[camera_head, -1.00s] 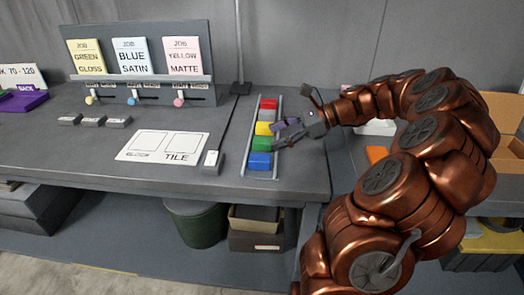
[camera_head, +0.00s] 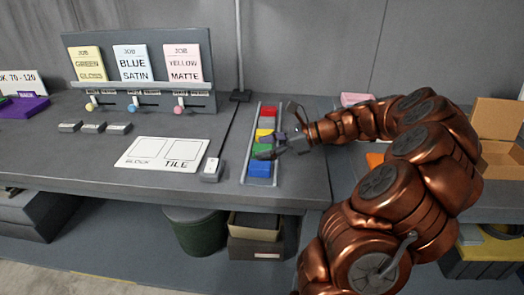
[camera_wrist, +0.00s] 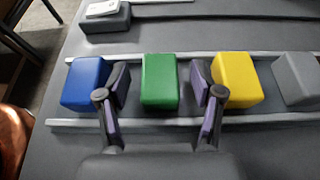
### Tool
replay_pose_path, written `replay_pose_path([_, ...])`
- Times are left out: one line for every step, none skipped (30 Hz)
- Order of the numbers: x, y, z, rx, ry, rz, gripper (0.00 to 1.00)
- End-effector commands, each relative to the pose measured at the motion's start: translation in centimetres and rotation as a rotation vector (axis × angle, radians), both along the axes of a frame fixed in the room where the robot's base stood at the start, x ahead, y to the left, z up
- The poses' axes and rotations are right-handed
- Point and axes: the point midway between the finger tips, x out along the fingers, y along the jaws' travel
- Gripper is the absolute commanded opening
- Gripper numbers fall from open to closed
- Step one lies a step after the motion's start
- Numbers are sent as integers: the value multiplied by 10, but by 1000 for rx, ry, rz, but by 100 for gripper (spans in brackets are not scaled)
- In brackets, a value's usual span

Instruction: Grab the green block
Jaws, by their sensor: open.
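The green block (camera_wrist: 160,82) sits in the rail rack between the blue block (camera_wrist: 86,84) and the yellow block (camera_wrist: 236,80), with a gap on each side. My gripper (camera_wrist: 161,88) is open, with one finger in the gap on each side of the green block. In the wrist view, some space shows between the fingers and the block. In the head view the green block (camera_head: 261,151) is partly hidden by my gripper (camera_head: 268,146).
A grey block (camera_wrist: 298,80) lies beyond the yellow one in the rack, and a red block (camera_head: 268,111) is at the far end. Job cards stand behind on a panel (camera_head: 200,85).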

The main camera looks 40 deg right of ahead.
Motion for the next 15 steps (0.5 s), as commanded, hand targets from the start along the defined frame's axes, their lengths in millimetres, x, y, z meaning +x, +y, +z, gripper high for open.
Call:
replay_pose_path([1,1,-1,0,0,0,67])
replay_pose_path([2,1,-1,0,0,-1,67])
replay_pose_path([2,1,-1,-1,0,-2,67])
replay_pose_path([2,1,-1,-1,0,-2,67])
replay_pose_path([2,1,-1,-1,0,-2,67])
replay_pose_path([2,1,-1,-1,0,-2,67])
replay_pose_path([2,1,-1,-1,0,-2,66])
replay_pose_path([2,1,-1,-1,-1,-2,62])
replay_pose_path([2,1,-1,-1,0,-2,58])
replay_pose_path([2,1,-1,-1,0,-2,55])
replay_pose_path([2,1,-1,-1,0,-2,52])
replay_pose_path([1,1,-1,-1,0,-2,48])
replay_pose_path([1,1,-1,-1,0,-2,45])
replay_pose_path([1,1,-1,-1,0,-2,42])
replay_pose_path([1,1,-1,-1,0,-2,38])
